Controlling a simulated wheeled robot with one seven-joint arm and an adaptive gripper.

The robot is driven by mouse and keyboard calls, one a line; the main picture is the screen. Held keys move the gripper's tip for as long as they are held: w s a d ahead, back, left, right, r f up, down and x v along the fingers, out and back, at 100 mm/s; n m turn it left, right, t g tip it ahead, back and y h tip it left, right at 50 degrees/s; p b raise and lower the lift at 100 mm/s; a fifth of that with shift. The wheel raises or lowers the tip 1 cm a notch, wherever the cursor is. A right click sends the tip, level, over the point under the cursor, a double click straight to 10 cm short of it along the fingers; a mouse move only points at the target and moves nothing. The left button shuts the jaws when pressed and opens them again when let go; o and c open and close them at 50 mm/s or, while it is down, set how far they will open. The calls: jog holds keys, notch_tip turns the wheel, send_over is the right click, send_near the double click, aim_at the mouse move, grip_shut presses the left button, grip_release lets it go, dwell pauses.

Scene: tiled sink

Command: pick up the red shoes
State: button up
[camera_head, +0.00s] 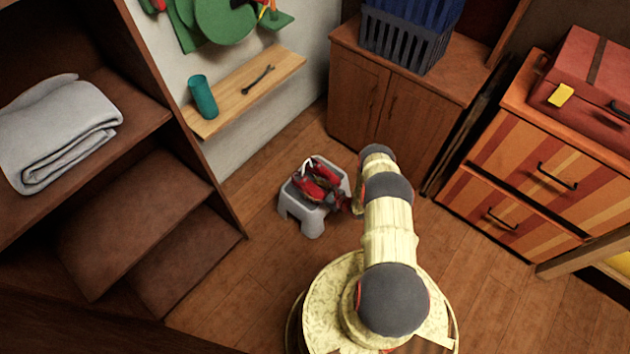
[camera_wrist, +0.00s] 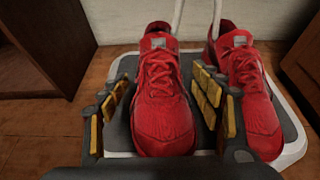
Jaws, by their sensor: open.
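The red shoes (camera_head: 316,181) sit side by side on a small grey stool (camera_head: 301,210) with a white rim on the floor. In the wrist view, the left shoe (camera_wrist: 162,100) and the right shoe (camera_wrist: 246,95) point toward the camera. My gripper (camera_wrist: 165,112) is open, with one yellow-padded finger on each side of the left shoe. The right finger is in the gap between the two shoes. I cannot tell whether the fingers touch the shoe. In the head view the gripper is mostly hidden by the arm.
A wooden cabinet (camera_head: 400,114) with a blue crate (camera_head: 405,36) stands behind. A striped drawer unit (camera_head: 530,180) with a red suitcase (camera_head: 590,80) is at right. Brown shelves (camera_head: 135,215) with a folded towel (camera_head: 60,130) are at left. A wall shelf (camera_head: 245,95) holds a teal cup (camera_head: 202,97).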

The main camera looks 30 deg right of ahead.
aim_at(307, 186)
jog(key=b+x, duration=0.1)
jog(key=x, duration=0.2)
jog(key=shift+w+a, duration=0.2)
jog(key=c, duration=0.3)
jog(key=c, duration=1.3)
